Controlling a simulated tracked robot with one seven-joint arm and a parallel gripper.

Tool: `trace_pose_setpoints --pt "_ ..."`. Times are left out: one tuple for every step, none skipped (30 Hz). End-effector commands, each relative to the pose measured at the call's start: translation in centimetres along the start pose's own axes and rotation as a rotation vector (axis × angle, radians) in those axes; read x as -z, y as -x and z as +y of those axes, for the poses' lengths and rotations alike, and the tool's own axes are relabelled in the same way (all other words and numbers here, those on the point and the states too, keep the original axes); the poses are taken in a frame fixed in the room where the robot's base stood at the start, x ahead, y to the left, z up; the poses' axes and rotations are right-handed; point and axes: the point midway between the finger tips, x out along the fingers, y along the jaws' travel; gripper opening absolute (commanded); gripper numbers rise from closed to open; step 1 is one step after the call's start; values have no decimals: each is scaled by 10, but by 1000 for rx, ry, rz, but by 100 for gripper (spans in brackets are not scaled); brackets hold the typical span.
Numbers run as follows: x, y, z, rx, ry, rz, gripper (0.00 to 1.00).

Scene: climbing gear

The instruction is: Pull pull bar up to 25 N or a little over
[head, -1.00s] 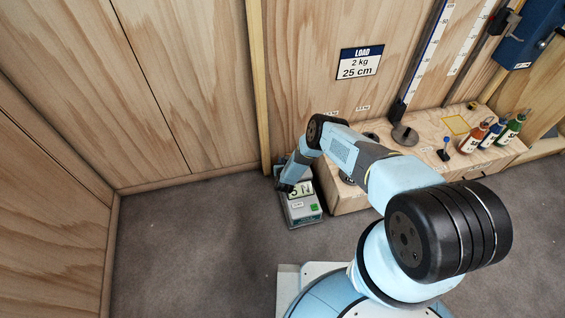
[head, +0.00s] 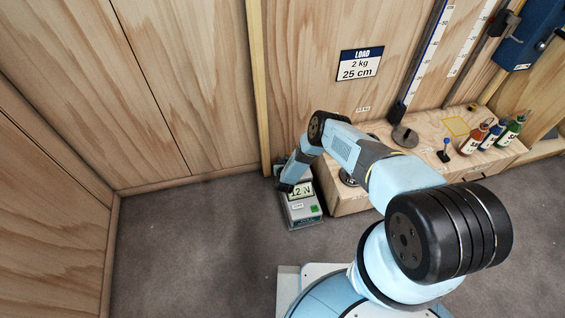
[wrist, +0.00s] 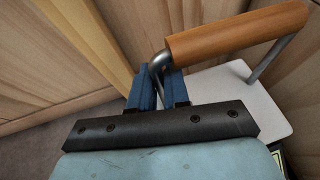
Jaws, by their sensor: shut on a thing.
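The pull bar (wrist: 235,32) shows in the wrist view as an orange-brown wooden grip on a bent metal rod. My gripper (wrist: 160,85) has its two blue fingers shut around the metal rod at the left end of the grip. The force gauge (head: 303,211) is a grey box on the floor in the head view, and its display (head: 300,192) reads 12 N. In the head view my arm hides the bar and the fingers. A pale plate (wrist: 235,90) lies below the bar in the wrist view.
A load sign (head: 360,64) reads 2 kg, 25 cm. Wood walls close off the back and left. The grey floor left of the gauge is clear.

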Motion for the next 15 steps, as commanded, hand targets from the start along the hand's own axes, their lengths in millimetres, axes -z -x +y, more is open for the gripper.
trace_pose_setpoints --pt "-2 -1 -2 3 0 -3 0" --pt "-2 0 -2 3 0 -3 0" --pt "-2 0 -2 3 0 -2 0" --pt "-3 0 -2 3 0 -2 0" --pt "-3 0 -2 3 0 -2 0" --pt "-3 0 -2 3 0 -2 0" --pt "-4 0 -2 3 0 -2 0" --pt "-4 1 -2 4 0 -2 0" --pt "-4 1 -2 4 0 -2 0" --pt "-5 1 -2 4 0 -2 0" --pt "-5 1 -2 4 0 -2 0" --pt "-6 1 -2 4 0 -3 0" --pt "-6 1 -2 4 0 -3 0" --pt "-6 1 -2 4 0 -3 0" --pt "-7 1 -2 4 0 -3 0"
